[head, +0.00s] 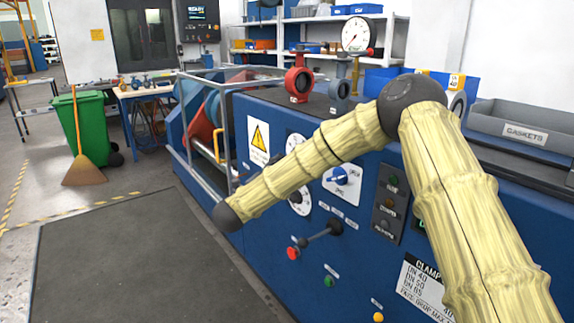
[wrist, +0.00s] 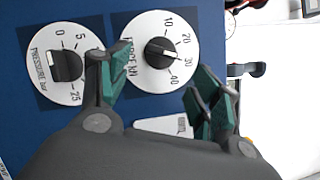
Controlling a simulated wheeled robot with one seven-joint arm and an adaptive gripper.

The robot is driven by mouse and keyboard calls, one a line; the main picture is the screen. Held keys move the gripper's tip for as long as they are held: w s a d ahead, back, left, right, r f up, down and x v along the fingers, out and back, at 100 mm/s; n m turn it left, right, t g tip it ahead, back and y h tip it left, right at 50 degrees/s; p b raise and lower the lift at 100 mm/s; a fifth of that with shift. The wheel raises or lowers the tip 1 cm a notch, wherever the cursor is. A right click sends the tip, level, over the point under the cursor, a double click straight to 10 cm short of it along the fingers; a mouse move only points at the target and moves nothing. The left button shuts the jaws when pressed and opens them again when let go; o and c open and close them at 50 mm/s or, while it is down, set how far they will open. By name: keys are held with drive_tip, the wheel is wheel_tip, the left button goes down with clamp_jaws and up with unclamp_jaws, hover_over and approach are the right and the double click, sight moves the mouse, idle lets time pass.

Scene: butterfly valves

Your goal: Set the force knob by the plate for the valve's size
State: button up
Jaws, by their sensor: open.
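The force dial (wrist: 185,25) is a white disc marked in kN.
The pressure dial (wrist: 50,85) lies close left of the force dial. A dark mat (head: 130,260) leaves free floor.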

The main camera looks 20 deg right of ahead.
drive_tip(key=shift+v, duration=2.35)
drive_tip(key=shift+f, duration=0.1)
drive_tip(key=s+a+f+n+t+y, duration=0.1)
drive_tip(key=s+a+f+n+y, duration=0.15)
drive_tip(key=f+n+y, duration=0.65)
drive_tip(key=s+a+f+n+t, duration=0.1)
drive_tip(key=s+f+n, duration=0.35)
drive_tip(key=f, duration=1.05)
drive_tip(key=s+f+n+g+y, duration=0.5)
drive_tip(key=s+f+n, duration=0.4)
drive_tip(key=s+f, duration=0.75)
drive_tip(key=s+d+f+n+g, duration=0.3)
drive_tip(key=s, duration=0.7)
drive_tip(key=s+d+f+n+g+y, duration=0.1)
drive_tip(key=s+d+f+n+g, duration=0.2)
drive_tip(key=s, duration=0.8)
drive_tip(key=s+d+f+n+g, duration=0.2)
drive_tip(key=s+f+n+g, duration=0.15)
drive_tip(key=s, duration=0.65)
wheel_tip(320, 180, up, 14)
drive_tip(key=p, duration=1.4)
